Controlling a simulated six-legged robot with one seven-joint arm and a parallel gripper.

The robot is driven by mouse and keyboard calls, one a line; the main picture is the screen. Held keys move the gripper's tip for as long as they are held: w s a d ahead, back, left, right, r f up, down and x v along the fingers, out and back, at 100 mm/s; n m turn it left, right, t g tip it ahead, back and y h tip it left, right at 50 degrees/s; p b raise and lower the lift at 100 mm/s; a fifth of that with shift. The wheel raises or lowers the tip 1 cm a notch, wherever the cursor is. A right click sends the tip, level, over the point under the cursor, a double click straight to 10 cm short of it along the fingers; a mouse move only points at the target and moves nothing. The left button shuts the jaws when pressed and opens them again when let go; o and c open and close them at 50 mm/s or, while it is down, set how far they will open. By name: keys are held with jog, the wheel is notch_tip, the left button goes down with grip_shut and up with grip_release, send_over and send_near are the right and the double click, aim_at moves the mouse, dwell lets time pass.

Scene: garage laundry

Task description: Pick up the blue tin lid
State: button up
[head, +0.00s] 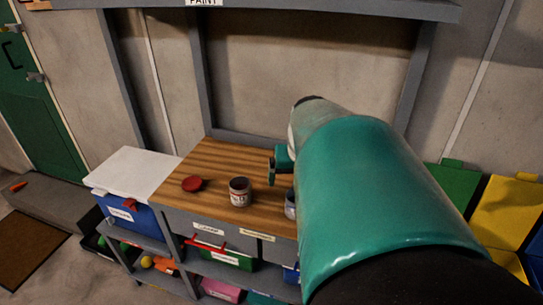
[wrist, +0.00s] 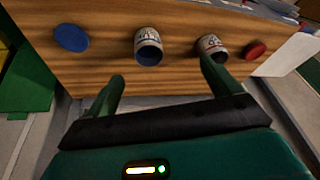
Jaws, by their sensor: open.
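The blue tin lid (wrist: 71,38) lies flat on the wooden worktop at the left in the wrist view. It is hidden behind my arm in the head view. My gripper (wrist: 161,70) is open and empty, its two green fingers spread apart. The lid is beyond and to the left of the left finger, not between the fingers. In the head view my gripper (head: 272,170) shows partly beside my arm, over the worktop.
A tin (wrist: 148,45) stands on the worktop (head: 215,158) between lid and second tin (wrist: 212,47). A red lid (head: 193,184) lies left of the tins in the head view. Bare wood surrounds the blue lid. A blue box (head: 130,213) with a white top stands left.

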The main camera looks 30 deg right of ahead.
jog(key=s+d+f+m+g, duration=0.1)
jog(key=s+d+f, duration=0.1)
jog(key=s+d, duration=0.45)
jog(key=s+d+f+m, duration=0.15)
jog(key=s+d, duration=0.25)
jog(key=d, duration=0.5)
jog(key=shift+n+h, duration=0.25)
jog(key=shift+h, duration=0.05)
jog(key=x, duration=0.9)
jog(key=shift+s+a+f, duration=0.1)
jog(key=shift+s, duration=0.25)
jog(key=shift+x, duration=2.75)
jog(key=shift+s+a, duration=0.1)
jog(key=shift+a, duration=0.05)
jog(key=c, duration=1.1)
